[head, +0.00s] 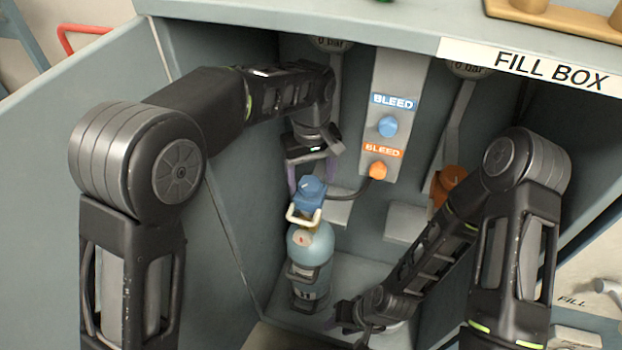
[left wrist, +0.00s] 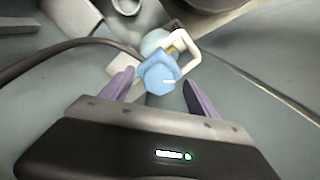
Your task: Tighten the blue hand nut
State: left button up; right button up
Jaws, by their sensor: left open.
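The blue hand nut (head: 309,189) sits on top of the blue-grey cylinder (head: 312,246), which stands upright inside the fill box. A cream-coloured loop handle (head: 303,217) is just below the nut. My left gripper (head: 313,178) is open, with its purple fingers on either side of the nut. In the left wrist view the nut (left wrist: 157,77) lies between the two fingertips (left wrist: 160,84), with no clear contact visible. My right gripper (head: 355,318) is low in the box, right of the cylinder's base. Its jaws are dark and their opening is unclear.
A back panel (head: 398,75) carries a blue bleed knob (head: 388,126) and an orange bleed knob (head: 377,170). A dark hose (head: 350,195) runs beside the nut. An orange part (head: 447,183) is behind my right arm. The box walls close in on both sides.

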pick_arm(q)
jog(key=shift+f, duration=0.6)
jog(key=shift+r, duration=0.1)
jog(key=c, duration=1.4)
